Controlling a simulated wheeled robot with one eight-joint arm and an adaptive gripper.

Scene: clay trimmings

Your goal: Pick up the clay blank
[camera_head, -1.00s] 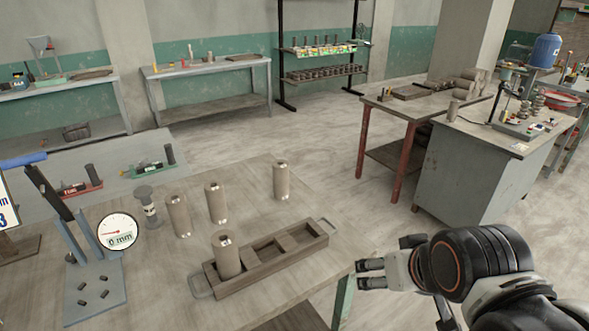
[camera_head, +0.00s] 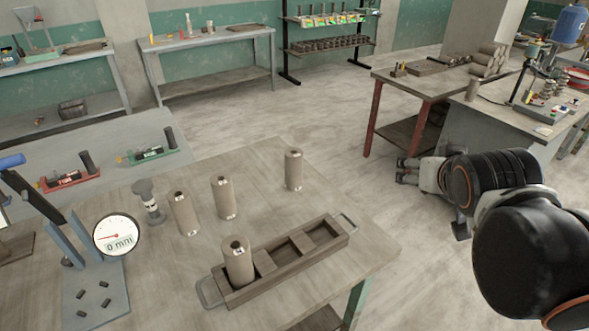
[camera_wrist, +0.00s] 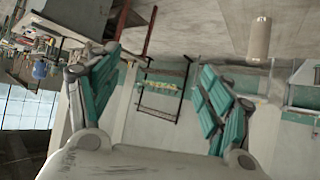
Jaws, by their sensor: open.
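The clay blanks are tan upright cylinders with a small mark on top. One (camera_head: 185,215) stands beside the gauge, another (camera_head: 224,199) stands in the middle, and a third (camera_head: 293,171) is near the table's far edge. A further blank (camera_head: 238,264) stands in the left compartment of the wooden tray (camera_head: 330,251). My gripper (camera_head: 402,171) is to the right of the table, apart from every blank. In the wrist view my gripper (camera_wrist: 158,62) is open and empty, its teal pads spread wide. One blank (camera_wrist: 260,40) shows upside down at the upper right there.
The tray's other compartments look empty. A dial gauge (camera_head: 117,235) and a grey stand (camera_head: 92,292) are at the left. A small grey spool-shaped object (camera_head: 150,203) stands near the blanks. A red-legged table (camera_head: 420,88) and a grey cabinet (camera_head: 492,130) stand at the right, behind my arm.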

